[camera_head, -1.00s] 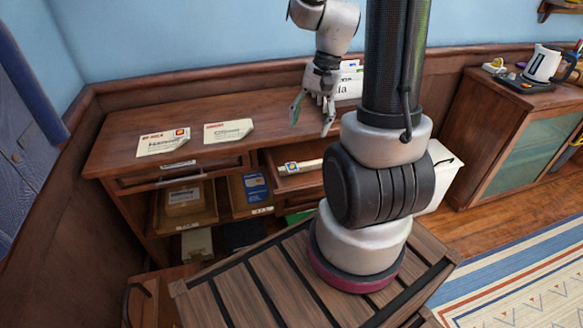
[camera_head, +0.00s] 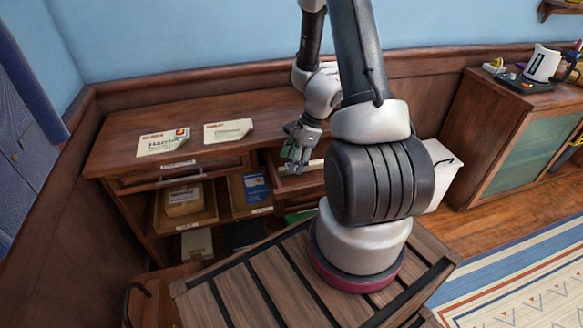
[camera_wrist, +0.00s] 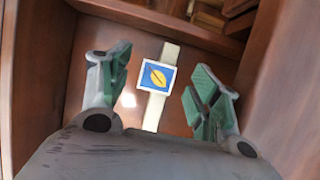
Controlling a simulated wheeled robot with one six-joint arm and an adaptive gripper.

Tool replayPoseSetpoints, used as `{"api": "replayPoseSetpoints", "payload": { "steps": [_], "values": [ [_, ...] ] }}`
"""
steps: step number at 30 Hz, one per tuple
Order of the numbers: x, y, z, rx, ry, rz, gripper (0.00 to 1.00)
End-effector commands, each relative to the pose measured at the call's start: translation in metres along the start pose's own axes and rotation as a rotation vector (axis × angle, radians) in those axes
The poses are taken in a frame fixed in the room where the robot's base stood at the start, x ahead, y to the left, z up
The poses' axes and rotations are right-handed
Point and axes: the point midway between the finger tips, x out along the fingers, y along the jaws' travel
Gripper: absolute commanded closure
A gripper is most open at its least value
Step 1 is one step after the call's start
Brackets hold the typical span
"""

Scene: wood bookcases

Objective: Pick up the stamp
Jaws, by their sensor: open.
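The stamp (camera_wrist: 157,77) shows in the wrist view as a small square with a white border, a blue field and a yellow shape. It lies on a pale strip (camera_wrist: 153,112) on the floor of an open drawer (camera_wrist: 115,45). My gripper (camera_wrist: 157,92) is open, its green-padded fingers on either side of the stamp and apart from it. In the head view my gripper (camera_head: 292,165) points down over the open drawer (camera_head: 300,185). There the stamp is hidden, and only part of the pale strip (camera_head: 315,165) shows.
Drawer walls stand close on both sides in the wrist view. Below are a box (camera_head: 184,199) and a blue packet (camera_head: 255,187). A white bin (camera_head: 440,170) stands right.

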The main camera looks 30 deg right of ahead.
Motion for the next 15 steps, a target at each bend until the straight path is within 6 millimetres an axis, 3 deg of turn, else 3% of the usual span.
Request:
{"api": "replayPoseSetpoints", "payload": {
  "steps": [9, 15],
  "values": [
    [0.0063, 0.0000, 0.0000, -0.002, 0.001, -0.001, 0.39],
    [0.0062, 0.0001, 0.0001, -0.002, 0.001, 0.000, 0.72]
  ]
}}
